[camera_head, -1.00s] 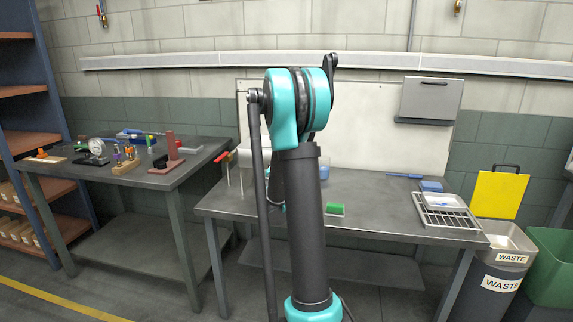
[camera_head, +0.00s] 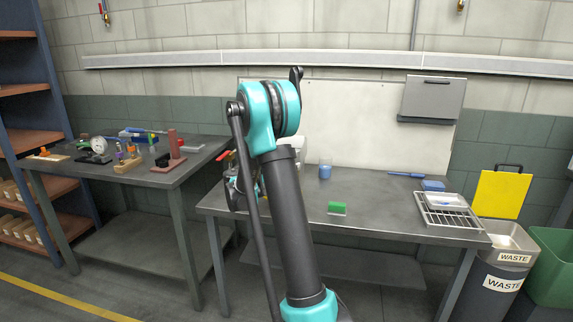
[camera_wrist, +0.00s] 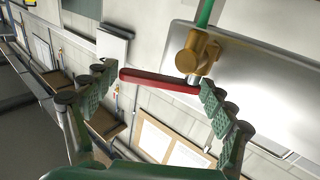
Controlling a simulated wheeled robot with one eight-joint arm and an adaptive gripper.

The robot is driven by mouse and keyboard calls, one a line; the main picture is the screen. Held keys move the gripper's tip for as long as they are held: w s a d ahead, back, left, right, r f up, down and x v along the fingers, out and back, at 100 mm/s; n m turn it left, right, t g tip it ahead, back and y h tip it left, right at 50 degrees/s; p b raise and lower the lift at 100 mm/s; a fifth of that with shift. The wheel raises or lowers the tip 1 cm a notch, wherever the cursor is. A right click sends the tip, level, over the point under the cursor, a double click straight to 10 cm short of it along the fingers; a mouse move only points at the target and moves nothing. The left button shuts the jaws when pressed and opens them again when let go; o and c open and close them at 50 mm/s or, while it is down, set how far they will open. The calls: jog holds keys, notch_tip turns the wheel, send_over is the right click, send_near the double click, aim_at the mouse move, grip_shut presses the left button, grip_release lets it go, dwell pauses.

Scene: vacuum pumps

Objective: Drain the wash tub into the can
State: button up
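In the wrist view a red lever (camera_wrist: 158,81) sticks out from a brass valve (camera_wrist: 197,55) with a green pipe or stem (camera_wrist: 207,14) above it. My gripper (camera_wrist: 158,86) is open, and the lever spans the gap between its green-padded fingers. The lever's valve end is by the right fingertip and its free end near the left one; contact cannot be told. In the head view a red handle (camera_head: 222,155) shows at the bench's left end, with my gripper partly hidden behind my arm. The wash tub and can cannot be clearly made out.
The right bench (camera_head: 385,207) holds a green block (camera_head: 337,206), a blue cup (camera_head: 325,171), a blue box (camera_head: 433,185) and a wire rack (camera_head: 447,213). A cluttered second bench (camera_head: 190,172) stands left. Waste bins (camera_head: 507,243) stand right. The right bench's front middle is clear.

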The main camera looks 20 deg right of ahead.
jog(key=shift+o, duration=0.4)
jog(key=shift+a, duration=0.1)
jog(key=shift+v, duration=0.9)
jog(key=v, duration=0.6)
dwell(0.6)
